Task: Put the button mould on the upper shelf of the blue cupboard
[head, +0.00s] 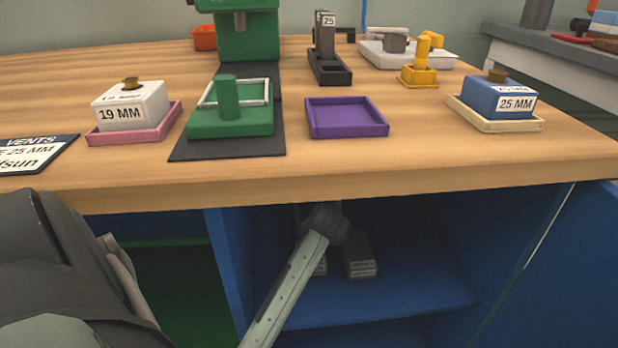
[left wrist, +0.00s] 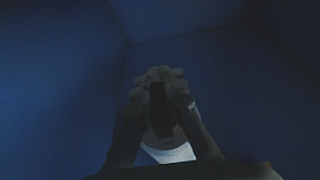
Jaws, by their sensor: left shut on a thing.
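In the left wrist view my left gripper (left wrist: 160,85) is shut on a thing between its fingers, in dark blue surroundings. I take this thing for the button mould (left wrist: 158,112): a dark upright part shows, and a pale patch lies below it. The picture is too dark to read any label. In the head view the blue cupboard (head: 385,308) is under the bench, and a pale arm link of mine reaches into its opening. The gripper's fingertips cannot be made out there. My right gripper is not in view.
The blue door (head: 560,270) is open at right. The wooden bench top (head: 400,165) overhangs the opening and carries a purple tray (head: 346,118) and labelled moulds.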

